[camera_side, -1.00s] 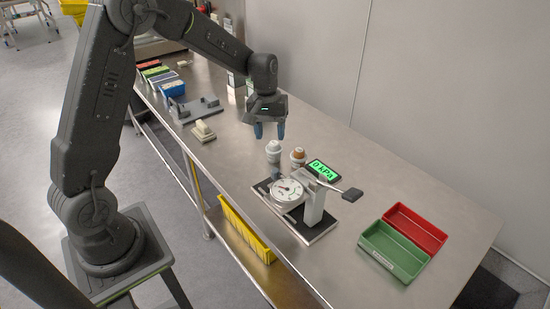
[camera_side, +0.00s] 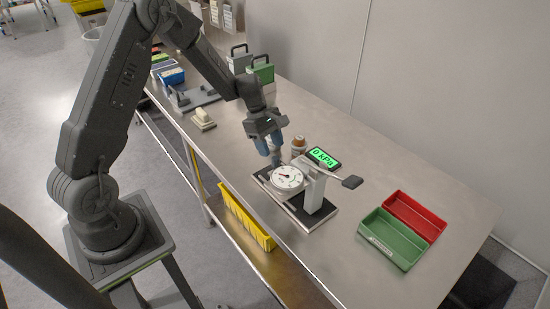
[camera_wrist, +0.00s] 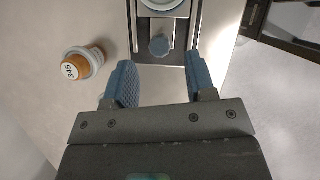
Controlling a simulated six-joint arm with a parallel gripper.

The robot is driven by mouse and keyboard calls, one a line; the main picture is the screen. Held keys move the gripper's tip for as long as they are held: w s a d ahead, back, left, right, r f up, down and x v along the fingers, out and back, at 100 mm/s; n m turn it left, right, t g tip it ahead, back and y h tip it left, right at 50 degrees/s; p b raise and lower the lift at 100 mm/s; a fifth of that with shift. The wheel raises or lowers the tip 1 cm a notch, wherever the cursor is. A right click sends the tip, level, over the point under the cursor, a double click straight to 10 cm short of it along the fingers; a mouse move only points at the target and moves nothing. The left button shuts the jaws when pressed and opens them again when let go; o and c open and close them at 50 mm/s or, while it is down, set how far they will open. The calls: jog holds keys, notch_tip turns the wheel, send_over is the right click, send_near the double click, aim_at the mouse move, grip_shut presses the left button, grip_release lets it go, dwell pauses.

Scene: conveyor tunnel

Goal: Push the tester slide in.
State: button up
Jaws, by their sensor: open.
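The tester (camera_side: 318,218) is a black base with a round white gauge (camera_side: 287,177), a grey post and a lever with a dark handle (camera_side: 352,182). Its slide shows in the wrist view as a blue-grey round knob (camera_wrist: 159,46) between two rails, with a white round part at the top edge. My gripper (camera_side: 269,149) is low at the tester's left end. In the wrist view my gripper (camera_wrist: 160,75) is open and empty, its blue fingers either side of the knob's line and short of it.
A green display (camera_side: 323,157) reads 0 kPa. Green (camera_side: 392,240) and red (camera_side: 414,216) bins stand right. A cream block (camera_side: 203,119) lies left. Bench between tester and bins is clear.

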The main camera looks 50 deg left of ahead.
aim_at(275, 157)
jog(key=shift+x, duration=2.35)
grip_shut()
